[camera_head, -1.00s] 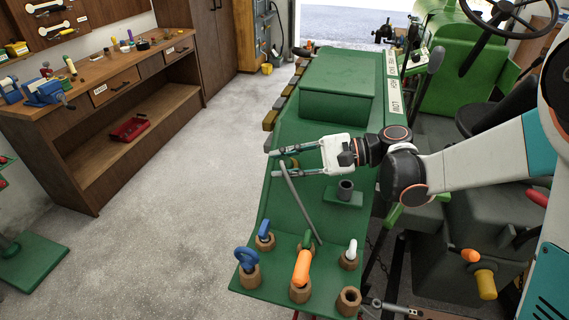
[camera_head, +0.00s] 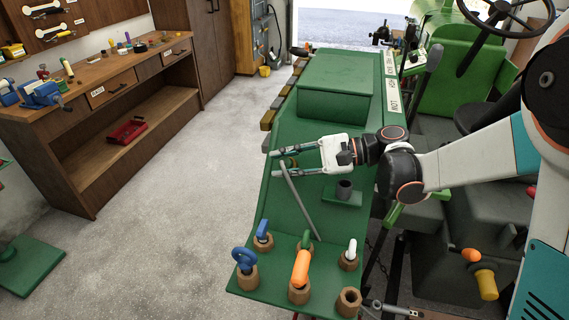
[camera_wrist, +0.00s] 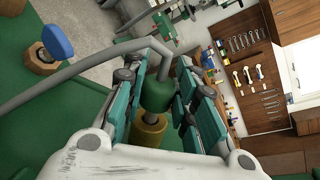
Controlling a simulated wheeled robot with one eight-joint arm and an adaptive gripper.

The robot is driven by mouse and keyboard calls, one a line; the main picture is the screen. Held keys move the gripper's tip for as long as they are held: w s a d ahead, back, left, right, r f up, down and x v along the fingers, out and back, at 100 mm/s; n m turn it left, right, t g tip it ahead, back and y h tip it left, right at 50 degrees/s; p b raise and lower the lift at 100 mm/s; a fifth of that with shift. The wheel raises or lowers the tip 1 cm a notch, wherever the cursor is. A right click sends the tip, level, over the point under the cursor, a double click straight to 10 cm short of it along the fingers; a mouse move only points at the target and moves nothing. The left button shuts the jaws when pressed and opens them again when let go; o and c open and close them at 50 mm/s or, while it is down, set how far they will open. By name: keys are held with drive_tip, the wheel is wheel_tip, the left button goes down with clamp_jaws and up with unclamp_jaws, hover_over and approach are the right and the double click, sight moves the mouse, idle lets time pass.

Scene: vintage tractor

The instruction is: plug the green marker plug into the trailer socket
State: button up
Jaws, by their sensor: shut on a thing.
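My gripper (camera_head: 274,164) is above the green tractor bodywork, its two fingers pointing left in the head view. In the wrist view, its fingers (camera_wrist: 160,95) are shut on the green marker plug (camera_wrist: 157,95). A bent grey cable (camera_wrist: 85,75) joins the plug's far end and trails away left. A brass-coloured cylinder (camera_wrist: 148,132) lies in line with the plug on the near side; whether it is part of the plug or separate I cannot tell. In the head view the cable (camera_head: 300,200) runs down towards the wooden holders. I cannot identify the trailer socket with certainty.
Several wooden holders carry blue, orange and white pieces; one holder (camera_head: 348,301) is empty. A raised green box (camera_head: 335,88) lies behind. The floor (camera_head: 180,190) at left is clear.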

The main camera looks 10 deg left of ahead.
drive_tip(key=shift+w+f, duration=0.15)
drive_tip(key=shift+f, duration=0.05)
drive_tip(key=o, duration=1.1)
drive_tip(key=shift+o, duration=0.2)
drive_tip(key=shift+d+r, duration=0.1)
drive_tip(key=shift+d, duration=0.05)
drive_tip(key=v, duration=1.1)
drive_tip(key=shift+d, duration=0.35)
drive_tip(key=shift+r, duration=0.1)
